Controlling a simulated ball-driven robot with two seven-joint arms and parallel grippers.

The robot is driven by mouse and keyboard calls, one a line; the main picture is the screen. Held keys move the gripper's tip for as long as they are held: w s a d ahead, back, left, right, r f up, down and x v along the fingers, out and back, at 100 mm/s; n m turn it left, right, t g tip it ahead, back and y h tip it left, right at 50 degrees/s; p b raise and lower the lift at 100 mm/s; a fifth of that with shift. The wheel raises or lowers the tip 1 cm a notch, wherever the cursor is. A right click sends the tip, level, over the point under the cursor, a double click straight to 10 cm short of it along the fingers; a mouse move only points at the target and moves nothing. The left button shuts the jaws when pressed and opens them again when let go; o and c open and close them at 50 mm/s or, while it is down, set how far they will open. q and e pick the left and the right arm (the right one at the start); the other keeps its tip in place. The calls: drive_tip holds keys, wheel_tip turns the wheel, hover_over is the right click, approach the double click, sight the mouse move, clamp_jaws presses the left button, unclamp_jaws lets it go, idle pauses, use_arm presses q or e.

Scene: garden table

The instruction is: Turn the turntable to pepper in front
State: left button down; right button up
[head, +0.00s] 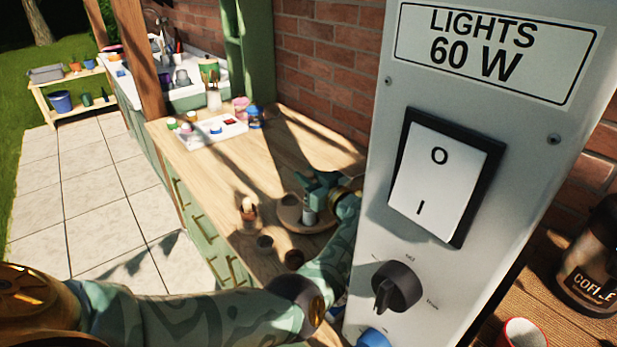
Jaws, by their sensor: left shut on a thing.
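The turntable (289,214) is a small round wooden disc on the wooden counter, in the middle of the head view. My left gripper (314,192) is over it, with teal fingers pointing down at its top. The gripper is shut on the turntable, but the exact part it grips is too small and covered to make out. I cannot pick out the pepper; the gripper and forearm hide part of the disc. My right gripper is not in view.
A grey panel (430,60) with a switch and knob stands close at right, hiding the counter behind it. A small holder (249,208) and two dark cups (265,243) (294,259) stand near the turntable. A white tray (205,138) with jars is farther back. A coffee jar (590,262) is at right.

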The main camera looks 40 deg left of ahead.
use_arm(q)
drive_tip(key=shift+f, duration=0.2)
drive_tip(key=c, duration=1.2)
unclamp_jaws()
drive_tip(key=shift+o, duration=0.2)
drive_tip(key=shift+r, duration=0.1)
